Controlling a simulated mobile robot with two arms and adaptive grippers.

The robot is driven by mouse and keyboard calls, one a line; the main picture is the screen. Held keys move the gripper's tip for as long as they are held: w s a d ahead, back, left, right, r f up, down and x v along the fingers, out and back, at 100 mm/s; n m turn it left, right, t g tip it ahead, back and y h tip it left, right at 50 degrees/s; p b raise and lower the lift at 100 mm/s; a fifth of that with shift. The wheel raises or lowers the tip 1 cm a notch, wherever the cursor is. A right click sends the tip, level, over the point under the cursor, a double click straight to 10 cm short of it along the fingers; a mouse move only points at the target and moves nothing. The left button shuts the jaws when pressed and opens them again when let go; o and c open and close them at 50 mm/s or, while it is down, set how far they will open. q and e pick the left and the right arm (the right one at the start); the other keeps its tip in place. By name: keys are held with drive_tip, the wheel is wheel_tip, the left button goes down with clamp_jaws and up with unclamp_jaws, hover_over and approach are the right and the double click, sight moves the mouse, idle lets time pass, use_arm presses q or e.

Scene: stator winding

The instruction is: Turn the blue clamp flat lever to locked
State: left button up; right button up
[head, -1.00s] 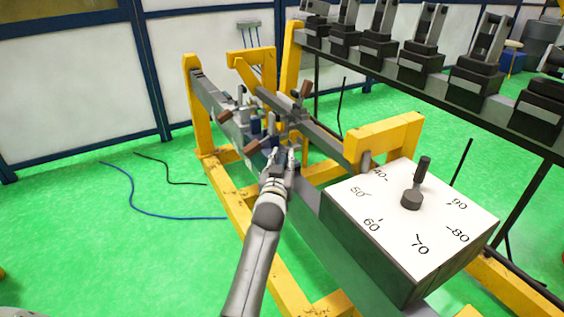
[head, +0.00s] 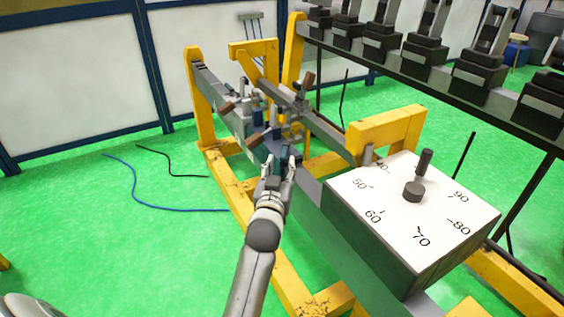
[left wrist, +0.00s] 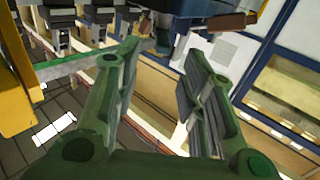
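The clamp assembly stands on the grey beam in the head view, with a small dark blue part (head: 257,117) and grey metal pieces. Brown-tipped levers stick out of it: a front one (head: 254,139), a left one (head: 227,107) and a raised one at the right (head: 308,79). Which is the flat lever is too small to tell. My left gripper (head: 282,158) is just in front of and below the clamps, apart from the front lever tip. In the left wrist view its fingers (left wrist: 165,55) are spread and empty. A dark blue body (left wrist: 194,10) shows beyond them. My right gripper is out of view.
A white-topped dial box (head: 450,222) with a black knob (head: 413,191) stands right of my left arm. Yellow frame posts (head: 197,110) hold the beam. A rack of black fixtures (head: 480,85) runs along the right. Green floor at left is open, with loose cables.

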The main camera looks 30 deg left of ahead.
sight(285, 151)
use_arm(q)
drive_tip(key=shift+s, duration=0.1)
drive_tip(key=shift+s+a+f, duration=0.1)
drive_tip(key=shift+a+f, duration=0.05)
drive_tip(key=c, duration=0.4)
drive_tip(key=s+a+n, duration=0.1)
drive_tip(key=a+n, duration=0.1)
drive_tip(key=s+a+f+n+h, duration=0.1)
drive_tip(key=a+n, duration=0.1)
drive_tip(key=n, duration=0.1)
drive_tip(key=s+a+f+n, duration=0.1)
drive_tip(key=a+n, duration=0.1)
drive_tip(key=shift+s+n+h, duration=0.3)
drive_tip(key=shift+s+h, duration=0.05)
drive_tip(key=shift+h, duration=0.05)
clamp_jaws()
drive_tip(key=s+a+r+n+h, duration=0.2)
drive_tip(key=s+a+n+h, duration=0.1)
drive_tip(key=n, duration=0.4)
drive_tip(key=w+d, duration=0.3)
drive_tip(key=w, duration=0.7)
drive_tip(key=shift+w+f+t+p, duration=0.3)
drive_tip(key=shift+w+t+p, duration=0.05)
drive_tip(key=shift+t+p, duration=0.05)
